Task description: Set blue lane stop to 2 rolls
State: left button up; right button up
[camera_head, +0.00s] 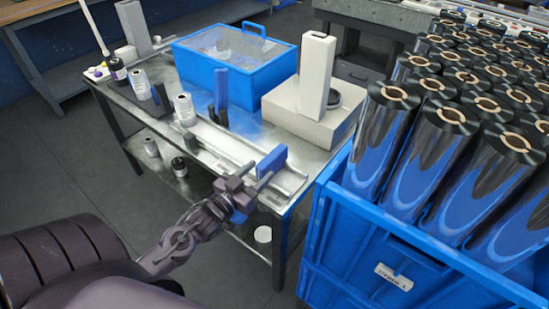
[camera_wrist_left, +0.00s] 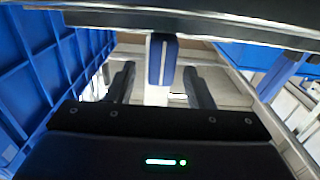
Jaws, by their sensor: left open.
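A blue upright plate (camera_head: 272,162), which looks like the blue lane stop, stands at the near end of the metal rails (camera_head: 225,140). My left gripper (camera_head: 250,184) is just in front of it at the table's near edge. In the left wrist view the open left gripper (camera_wrist_left: 160,84) has a dark finger on each side of a blue and white upright piece (camera_wrist_left: 162,58), with gaps on both sides. Contact cannot be told. A second blue upright piece (camera_head: 221,92) stands farther back by the rails. My right gripper is not in view.
A blue crate (camera_head: 340,235) full of tall film rolls (camera_head: 440,140) stands close on the right. A blue lidded box (camera_head: 215,85) and a pale machine block (camera_head: 300,115) stand behind the rails. Small white rolls (camera_head: 184,108) stand at the left.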

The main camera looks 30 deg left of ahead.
aim_at(269, 160)
pick_arm(q)
jog(key=shift+w+d, duration=0.15)
jog(key=shift+w, duration=2.65)
grip_shut()
